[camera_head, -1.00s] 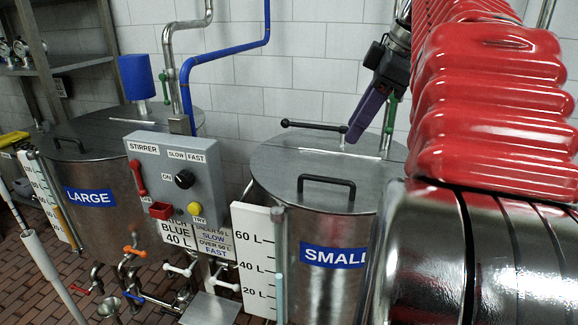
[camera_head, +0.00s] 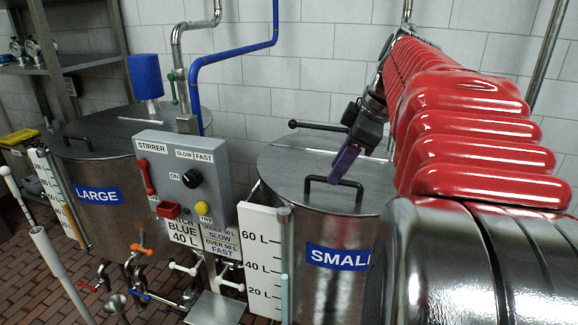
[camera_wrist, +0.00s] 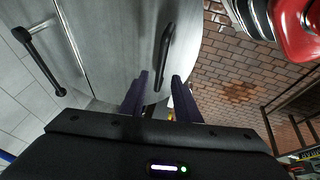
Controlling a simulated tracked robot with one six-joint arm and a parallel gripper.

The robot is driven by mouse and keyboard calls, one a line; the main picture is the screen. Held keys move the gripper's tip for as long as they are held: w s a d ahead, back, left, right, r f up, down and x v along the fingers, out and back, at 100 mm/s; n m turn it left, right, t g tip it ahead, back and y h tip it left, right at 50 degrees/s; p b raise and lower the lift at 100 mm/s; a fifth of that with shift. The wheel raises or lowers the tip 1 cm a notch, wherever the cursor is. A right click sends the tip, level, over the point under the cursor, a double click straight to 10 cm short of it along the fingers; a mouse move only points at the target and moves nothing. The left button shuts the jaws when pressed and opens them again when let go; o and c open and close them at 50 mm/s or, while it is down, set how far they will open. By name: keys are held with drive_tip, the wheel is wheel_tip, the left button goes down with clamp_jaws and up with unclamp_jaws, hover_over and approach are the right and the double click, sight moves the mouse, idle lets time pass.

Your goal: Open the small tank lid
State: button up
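The small tank (camera_head: 330,285), marked SMALL, stands right of the stirrer box with its round steel lid (camera_head: 285,165) down. A black bar handle (camera_head: 318,181) stands on the lid's front part; in the wrist view, the handle (camera_wrist: 165,45) lies ahead of and roughly between my fingertips. I cannot tell whether a finger touches the handle.
A black-ended lever (camera_head: 318,125) rises behind the lid. The grey stirrer box (camera_head: 184,175) and the large tank (camera_head: 95,215) stand to the left. A white level board (camera_head: 259,262) stands at the small tank's front left. Brick floor (camera_wrist: 235,75) lies beyond the tank.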

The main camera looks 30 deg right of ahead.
drive_tip(key=shift+x, duration=1.05)
drive_tip(key=shift+c, duration=0.5)
clamp_jaws()
drive_tip(key=shift+a, duration=0.25)
drive_tip(key=shift+d, duration=0.1)
